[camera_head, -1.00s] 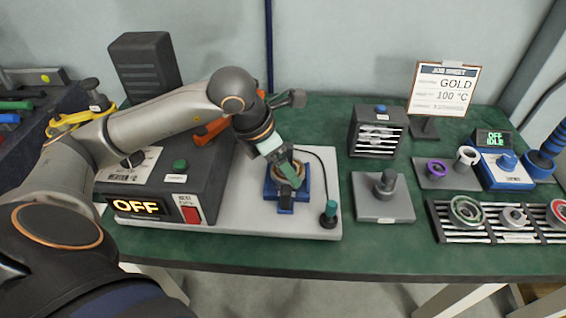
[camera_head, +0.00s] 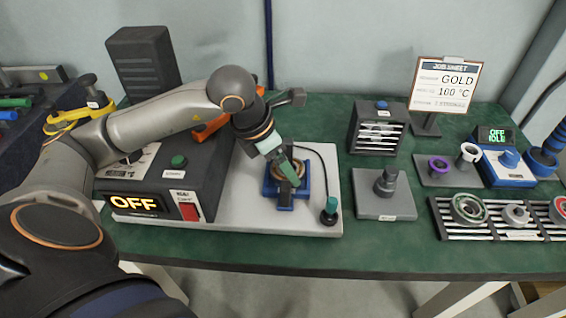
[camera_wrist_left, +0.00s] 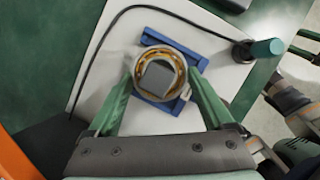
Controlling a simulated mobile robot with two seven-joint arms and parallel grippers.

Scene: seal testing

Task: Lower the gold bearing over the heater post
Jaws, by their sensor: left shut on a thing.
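The gold bearing (camera_wrist_left: 181,72) is a ring with a gold inner race. In the left wrist view it sits around the square grey top of the heater post (camera_wrist_left: 157,77), above a blue base (camera_wrist_left: 154,40). My left gripper (camera_wrist_left: 160,78) has its green fingers on opposite sides of the ring and is shut on it. In the head view my left gripper (camera_head: 287,169) points down over the blue base (camera_head: 285,204). Whether the bearing rests on the base or hangs slightly above it is hidden. My right gripper is not in view.
The heater's control box (camera_head: 179,181) reads OFF, with a red switch. A cabled probe with a teal knob (camera_head: 331,206) stands right of the post. A grey stand (camera_head: 386,204), slotted rack (camera_head: 497,234) with several parts and job sheet (camera_head: 445,86) reading GOLD, 100 °C are further right.

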